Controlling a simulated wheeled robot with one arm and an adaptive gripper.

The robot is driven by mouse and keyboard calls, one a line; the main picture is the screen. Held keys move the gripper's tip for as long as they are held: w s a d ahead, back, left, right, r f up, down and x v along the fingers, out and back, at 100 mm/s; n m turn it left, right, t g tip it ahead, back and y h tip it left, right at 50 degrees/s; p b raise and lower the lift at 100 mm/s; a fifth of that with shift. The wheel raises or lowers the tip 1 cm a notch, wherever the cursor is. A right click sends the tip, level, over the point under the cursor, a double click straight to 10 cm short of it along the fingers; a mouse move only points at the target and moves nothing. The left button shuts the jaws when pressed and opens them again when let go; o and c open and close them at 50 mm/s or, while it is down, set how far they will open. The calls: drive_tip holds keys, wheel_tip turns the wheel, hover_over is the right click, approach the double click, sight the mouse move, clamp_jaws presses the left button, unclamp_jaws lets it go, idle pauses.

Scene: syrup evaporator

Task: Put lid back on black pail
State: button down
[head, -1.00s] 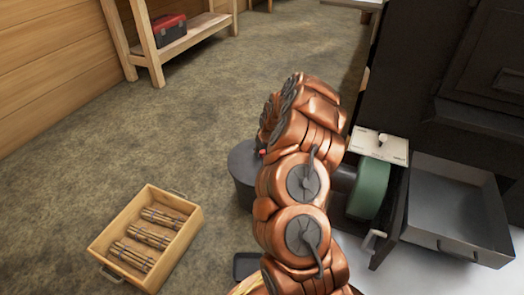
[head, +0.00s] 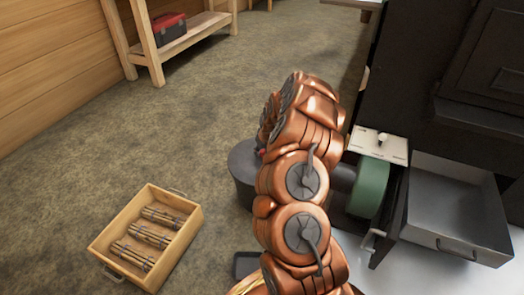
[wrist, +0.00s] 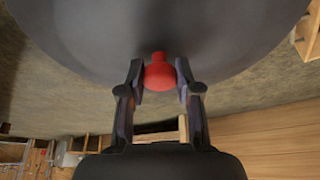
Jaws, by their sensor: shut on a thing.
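The dark round lid (wrist: 90,30) fills the top of the wrist view, with a red knob (wrist: 160,77) at its middle. My gripper (wrist: 160,82) is shut on this knob, one finger at each side. In the head view the black pail (head: 240,192) stands on the floor, left of my arm and partly hidden by it. A dark round top shows at the pail, with a bit of red beside my arm. I cannot tell whether the lid rests on the rim or is just above it.
A wooden crate (head: 107,238) with bundled sticks lies on the floor at left. A black evaporator body (head: 415,80), a green wheel (head: 369,188) and an open metal drawer (head: 450,205) stand at right. A shelf with a red toolbox (head: 169,28) is behind. Floor between is clear.

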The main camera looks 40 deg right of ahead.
drive_tip(key=c, duration=0.7)
unclamp_jaws()
drive_tip(key=o, duration=0.5)
drive_tip(key=shift+c, duration=0.2)
drive_tip(key=shift+r+p, duration=1.8)
drive_tip(key=shift+r, duration=1.75)
